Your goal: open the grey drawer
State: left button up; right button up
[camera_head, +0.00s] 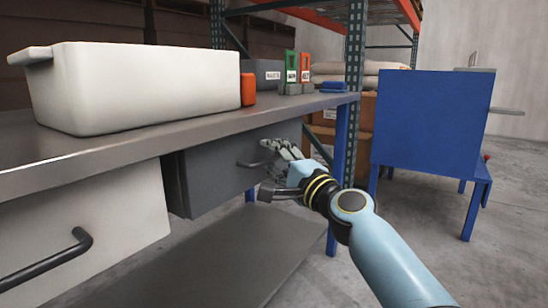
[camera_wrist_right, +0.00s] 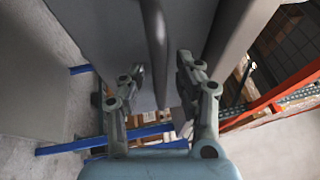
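The grey drawer (camera_head: 215,172) hangs under the bench top, right of a white drawer. Its dark bar handle (camera_head: 256,160) is partly hidden by my right gripper (camera_head: 280,152), which is at the handle's right end. In the right wrist view the drawer's grey front (camera_wrist_right: 100,30) fills the upper part. The handle (camera_wrist_right: 156,45) runs down between the two fingers of my right gripper (camera_wrist_right: 160,72), which stand apart on either side of it. I see a gap between the fingers and the bar. My left gripper is not in view.
The bench top (camera_head: 190,122) carries a large white bin (camera_head: 140,88), an orange object (camera_head: 248,90) and small boxes. A white drawer (camera_head: 90,235) with a dark handle is at left. A low grey shelf (camera_head: 200,270) lies below. A blue cabinet (camera_head: 430,120) stands at right.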

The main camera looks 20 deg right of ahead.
grip_shut()
jog(key=shift+f, duration=0.1)
dwell(0.5)
